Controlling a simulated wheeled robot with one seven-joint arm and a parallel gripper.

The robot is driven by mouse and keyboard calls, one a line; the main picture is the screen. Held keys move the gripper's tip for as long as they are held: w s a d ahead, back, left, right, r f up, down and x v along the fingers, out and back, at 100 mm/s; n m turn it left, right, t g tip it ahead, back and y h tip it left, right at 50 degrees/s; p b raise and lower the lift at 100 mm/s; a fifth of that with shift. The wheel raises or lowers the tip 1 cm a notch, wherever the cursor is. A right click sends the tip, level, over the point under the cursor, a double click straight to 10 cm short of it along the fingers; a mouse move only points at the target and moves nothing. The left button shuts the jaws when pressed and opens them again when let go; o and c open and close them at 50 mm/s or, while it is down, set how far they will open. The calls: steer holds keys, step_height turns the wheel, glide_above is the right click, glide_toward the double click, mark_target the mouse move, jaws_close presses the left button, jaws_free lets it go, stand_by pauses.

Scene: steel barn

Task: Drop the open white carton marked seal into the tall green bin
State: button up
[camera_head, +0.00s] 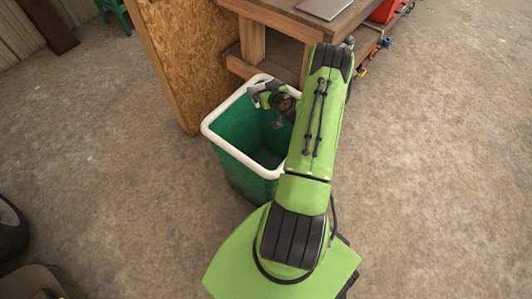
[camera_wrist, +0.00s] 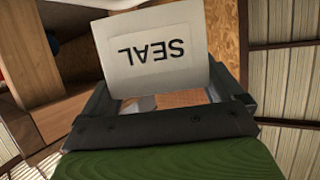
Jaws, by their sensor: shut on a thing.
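The white carton (camera_wrist: 158,52) fills the upper middle of the wrist view. Its label reads SEAL, upside down in that picture. My gripper (camera_wrist: 165,82) is shut on the carton, with one dark finger on each side of it. In the head view the tall green bin (camera_head: 232,164) with a white rim stands on the floor, its top open. My gripper (camera_head: 263,94) is over the back part of the bin's mouth, close to the rim. I cannot make out the carton clearly in the head view. My arm hides the bin's right side.
A wooden workbench (camera_head: 292,20) stands behind the bin, with a grey laptop-like object (camera_head: 325,7) on top. A chipboard panel (camera_head: 190,58) rises just behind and left of the bin. A tyre (camera_head: 10,228) is at the far left. The concrete floor to the right is clear.

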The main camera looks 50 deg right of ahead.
step_height(320, 180, down, 5)
steer(key=b, duration=0.2)
steer(key=shift+f+b, duration=0.2)
steer(key=shift+b, duration=0.15)
steer(key=shift+r, duration=0.1)
steer(key=o, duration=0.7)
steer(key=shift+c, duration=0.2)
steer(key=v, duration=1.5)
steer(key=shift+s+r+p, duration=0.15)
steer(key=shift+s+p, duration=0.15)
steer(key=shift+p, duration=0.1)
steer(key=shift+a, duration=0.1)
